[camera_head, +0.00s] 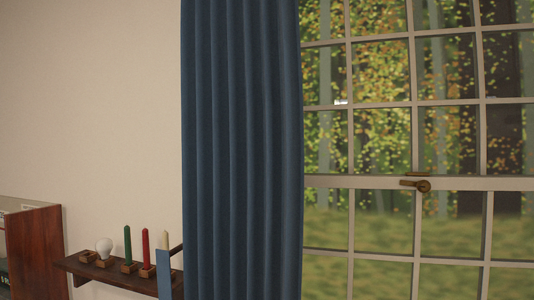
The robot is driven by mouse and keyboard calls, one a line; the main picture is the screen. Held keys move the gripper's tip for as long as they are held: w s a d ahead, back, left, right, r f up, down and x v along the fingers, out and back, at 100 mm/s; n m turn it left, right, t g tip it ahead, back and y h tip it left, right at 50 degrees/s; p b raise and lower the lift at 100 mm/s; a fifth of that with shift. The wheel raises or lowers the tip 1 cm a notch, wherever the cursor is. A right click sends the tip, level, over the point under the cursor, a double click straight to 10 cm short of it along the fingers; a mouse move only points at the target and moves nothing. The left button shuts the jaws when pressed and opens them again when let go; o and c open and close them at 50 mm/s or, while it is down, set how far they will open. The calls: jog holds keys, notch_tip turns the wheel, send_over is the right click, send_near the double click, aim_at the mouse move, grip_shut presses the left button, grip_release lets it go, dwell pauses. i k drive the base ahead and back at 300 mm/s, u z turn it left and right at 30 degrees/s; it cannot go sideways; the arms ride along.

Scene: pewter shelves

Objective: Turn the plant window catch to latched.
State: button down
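The window catch (416,185) is a small brass-coloured lever on the white middle rail of the window (340,181). Its round pivot is at the right and its handle points left, lying roughly along the rail. A thin brass piece (418,173) sits just above it on the rail's upper edge. I cannot tell from this view whether the catch is engaged. My gripper is not in view. No plant in a pot shows near the catch.
A long blue curtain (240,150) hangs left of the panes. A dark wooden shelf (110,276) at lower left holds a white bulb (104,247) and green, red and cream candles in small wooden blocks. A reddish-brown cabinet (38,250) stands at far left.

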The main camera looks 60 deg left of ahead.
aim_at(423, 186)
jog(key=u, duration=3.65)
jog(key=k, duration=1.2)
jog(key=z, duration=1.25)
jog(key=i, duration=0.85)
